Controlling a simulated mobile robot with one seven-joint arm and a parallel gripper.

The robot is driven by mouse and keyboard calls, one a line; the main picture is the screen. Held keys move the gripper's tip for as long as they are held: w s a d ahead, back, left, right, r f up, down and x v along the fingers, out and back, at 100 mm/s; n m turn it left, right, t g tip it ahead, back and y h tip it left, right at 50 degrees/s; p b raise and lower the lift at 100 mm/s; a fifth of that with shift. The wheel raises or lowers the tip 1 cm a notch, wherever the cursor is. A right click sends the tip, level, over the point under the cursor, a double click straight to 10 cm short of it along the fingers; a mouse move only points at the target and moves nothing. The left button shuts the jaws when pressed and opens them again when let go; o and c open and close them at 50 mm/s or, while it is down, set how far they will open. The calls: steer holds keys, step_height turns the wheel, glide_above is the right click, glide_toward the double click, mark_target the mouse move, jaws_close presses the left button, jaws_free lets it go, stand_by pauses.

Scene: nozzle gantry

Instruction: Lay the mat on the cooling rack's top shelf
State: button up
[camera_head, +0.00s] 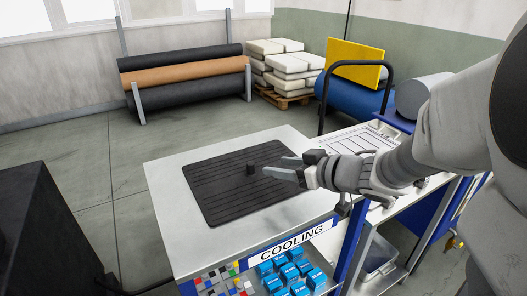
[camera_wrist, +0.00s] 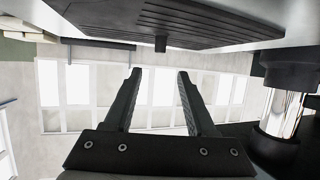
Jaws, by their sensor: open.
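The black ribbed mat (camera_head: 228,192) lies flat on the pale top shelf of the cooling rack (camera_head: 165,184), under which a COOLING sign shows. A small dark block-like tab (camera_head: 251,169) stands up from the mat's middle. In the wrist view the mat (camera_wrist: 190,22) and its tab (camera_wrist: 161,43) are at the top of the picture, which appears upside down. My gripper (camera_head: 283,168) is beside the tab, to its right in the head view. Its two fingers (camera_wrist: 157,75) are apart with nothing between them, and the tab lies beyond their tips.
Blue boxes (camera_head: 292,275) fill the shelf below the sign. A white-topped cart (camera_head: 350,143) with a black handle stands behind my arm. A dark cabinet (camera_head: 38,235) is at the left. Rolls (camera_head: 185,77) and a pallet of sacks (camera_head: 285,68) are at the back.

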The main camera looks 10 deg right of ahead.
steer(key=s+d+r+m+t+h, duration=0.1)
steer(key=s+d+r+m+h, duration=0.15)
steer(key=d+h, duration=0.25)
steer(key=s+d+r+m+h, duration=0.2)
steer(key=d+r+m+h, duration=0.2)
steer(key=d+h, duration=0.1)
steer(key=s+a+f+g, duration=0.1)
steer(key=s+a+g, duration=0.2)
steer(key=s, duration=0.5)
steer(key=s+a+f+m+g+y+p, duration=0.1)
steer(key=s+a+f+g, duration=0.1)
steer(key=s, duration=0.7)
steer(key=shift+a+f+g+y, duration=0.15)
steer(key=shift+a+g+y, duration=0.15)
steer(key=shift+a+g, duration=0.3)
steer(key=shift+s, duration=0.1)
